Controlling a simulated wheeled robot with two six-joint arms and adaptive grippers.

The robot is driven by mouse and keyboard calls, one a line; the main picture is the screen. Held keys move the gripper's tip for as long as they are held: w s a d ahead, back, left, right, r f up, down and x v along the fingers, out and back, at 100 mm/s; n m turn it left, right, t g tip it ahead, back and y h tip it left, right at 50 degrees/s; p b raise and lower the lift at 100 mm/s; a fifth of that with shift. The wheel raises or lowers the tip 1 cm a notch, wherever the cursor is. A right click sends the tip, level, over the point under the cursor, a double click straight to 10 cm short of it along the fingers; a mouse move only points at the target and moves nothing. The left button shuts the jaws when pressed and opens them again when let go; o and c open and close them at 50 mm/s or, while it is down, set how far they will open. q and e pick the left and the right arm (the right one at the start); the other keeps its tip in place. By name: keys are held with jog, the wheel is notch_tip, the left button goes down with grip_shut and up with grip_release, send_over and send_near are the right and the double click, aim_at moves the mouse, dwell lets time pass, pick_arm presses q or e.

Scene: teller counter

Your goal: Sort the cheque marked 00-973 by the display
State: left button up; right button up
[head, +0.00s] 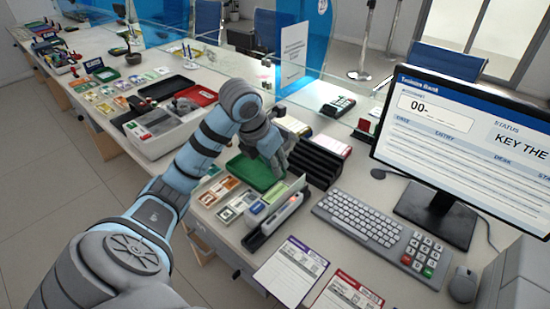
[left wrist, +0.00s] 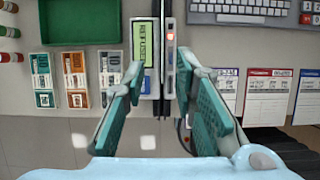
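The display (head: 465,125) shows "00-" in its entry box and "KEY THE" under STATUS, cut off at the edge. The keypad (head: 418,252) is right of the keyboard (head: 367,218). A slotted reader (head: 275,218) has a small green screen (left wrist: 147,43) and an orange-lit spot (left wrist: 170,37). A pale upright piece, perhaps a cheque, shows at the reader; I cannot read 00-973 on anything. My right gripper is out of view.
A green tray (head: 255,173) and stamp-like cards (head: 215,190) lie left of the reader. Black racks (head: 318,163) stand behind it. Purple-headed (head: 290,272) and red-headed sheets (head: 345,295) lie in front. A mouse (head: 463,285) is right of the keypad.

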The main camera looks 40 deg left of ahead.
pick_arm(q)
jog(key=b+x, duration=0.1)
jog(key=x, duration=0.1)
jog(key=b+x, duration=0.4)
jog(key=shift+s+d+f, duration=0.15)
jog(key=shift+d+f, duration=0.1)
jog(key=shift+f, duration=0.05)
jog(key=x, duration=0.7)
jog(key=shift+w+a+f, duration=0.1)
jog(key=shift+w+f, duration=0.15)
jog(key=shift+w, duration=0.05)
grip_shut()
notch_tip(320, 180, up, 12)
jog(key=p, duration=1)
jog(key=shift+f, duration=0.2)
